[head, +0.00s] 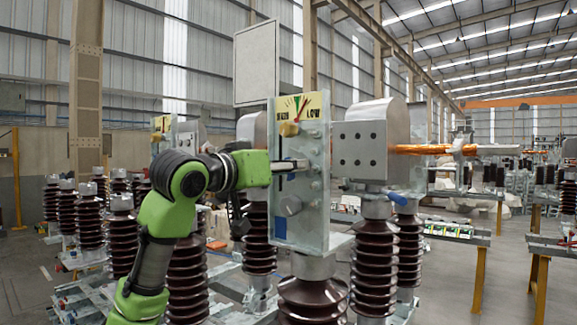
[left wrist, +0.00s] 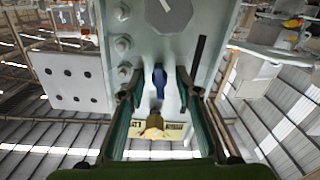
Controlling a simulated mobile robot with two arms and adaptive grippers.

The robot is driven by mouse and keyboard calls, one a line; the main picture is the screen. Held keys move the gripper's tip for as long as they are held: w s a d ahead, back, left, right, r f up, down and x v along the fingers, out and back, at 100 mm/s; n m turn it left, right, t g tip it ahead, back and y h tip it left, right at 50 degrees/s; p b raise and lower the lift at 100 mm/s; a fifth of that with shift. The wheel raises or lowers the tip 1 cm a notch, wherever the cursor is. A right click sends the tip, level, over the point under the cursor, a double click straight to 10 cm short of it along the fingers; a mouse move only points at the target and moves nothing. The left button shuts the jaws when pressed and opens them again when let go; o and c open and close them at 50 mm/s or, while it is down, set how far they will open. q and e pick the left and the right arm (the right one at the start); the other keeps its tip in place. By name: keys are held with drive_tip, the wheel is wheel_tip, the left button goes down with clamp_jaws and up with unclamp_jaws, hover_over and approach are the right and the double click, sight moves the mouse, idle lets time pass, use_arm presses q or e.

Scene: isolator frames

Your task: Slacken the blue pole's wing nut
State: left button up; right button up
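A pale metal panel (head: 312,205) stands upright on a dark ribbed insulator (head: 315,298), with a yellow dial label (head: 311,108) at its top. My left gripper (head: 296,165) reaches the panel's front face from the left. In the left wrist view, which shows the panel upside down, a small blue piece (left wrist: 159,80), seemingly the blue wing nut, lies between the fingers of my left gripper (left wrist: 160,84). The fingers are apart, with a gap on either side of it. My right gripper is not in view.
A brass knob (head: 289,129) sits at the label's lower edge, and a grey knob (head: 290,206) lower down. Bolts line the panel's right side. A metal box (head: 359,149) is close on the right. More insulators (head: 90,220) stand at the left.

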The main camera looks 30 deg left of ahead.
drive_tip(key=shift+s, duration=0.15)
use_arm(q)
clamp_jaws()
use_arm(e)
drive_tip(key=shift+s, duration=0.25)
